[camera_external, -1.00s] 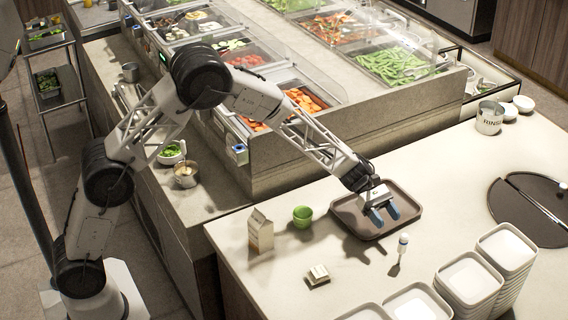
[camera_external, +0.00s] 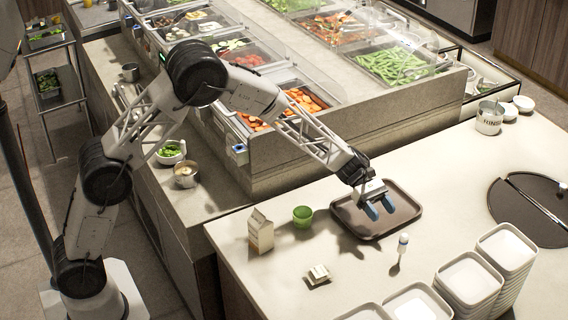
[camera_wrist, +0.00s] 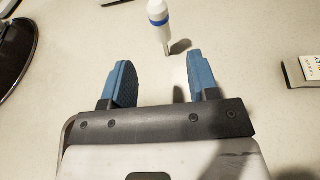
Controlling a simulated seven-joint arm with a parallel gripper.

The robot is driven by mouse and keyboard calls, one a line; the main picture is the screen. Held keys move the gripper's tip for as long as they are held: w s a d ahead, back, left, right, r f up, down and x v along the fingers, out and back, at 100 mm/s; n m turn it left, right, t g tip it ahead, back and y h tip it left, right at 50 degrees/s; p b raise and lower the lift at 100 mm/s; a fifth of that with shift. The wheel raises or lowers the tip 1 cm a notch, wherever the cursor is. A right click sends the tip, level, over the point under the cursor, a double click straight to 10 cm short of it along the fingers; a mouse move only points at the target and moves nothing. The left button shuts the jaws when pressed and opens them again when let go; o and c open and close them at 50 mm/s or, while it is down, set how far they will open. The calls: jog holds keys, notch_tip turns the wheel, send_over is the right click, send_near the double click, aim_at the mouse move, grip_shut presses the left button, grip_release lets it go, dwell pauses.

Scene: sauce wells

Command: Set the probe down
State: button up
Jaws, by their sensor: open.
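The probe (camera_external: 402,246) is a small white stick with a blue band. It stands upright on the counter, in front of the brown tray (camera_external: 343,224). In the wrist view the probe (camera_wrist: 159,22) shows at the top, beyond the two blue fingers of my gripper (camera_wrist: 161,78). Its upper end is cut off by the frame there.
White dish stacks (camera_external: 468,278) are at front right. A dark round panel (camera_external: 530,205) lies at right. Counter around the probe is clear.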

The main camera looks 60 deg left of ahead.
jog(key=s+a+r+m+y, duration=0.2)
jog(key=s+a+r+m, duration=0.15)
jog(key=s+r, duration=0.4)
jog(key=s+a+r+m+y, duration=0.2)
jog(key=s+a+r+m, duration=0.15)
jog(key=s, duration=0.65)
jog(key=s+a+r+m+y, duration=0.2)
jog(key=s+a+r, duration=0.2)
jog(key=s+r, duration=0.3)
jog(key=s+a+m+t+y, duration=0.1)
jog(key=s+a+m+y, duration=0.2)
jog(key=s, duration=0.8)
jog(key=s+a+m+y, duration=0.2)
jog(key=s+a, duration=0.5)
jog(key=s, duration=0.4)
jog(key=s+a+m+t+y, duration=0.1)
jog(key=s+a+m+y, duration=0.2)
jog(key=s, duration=0.8)
jog(key=shift+a+r+m+t+y, duration=0.3)
jog(key=shift+a+m, duration=0.3)
jog(key=shift+a, duration=0.4)
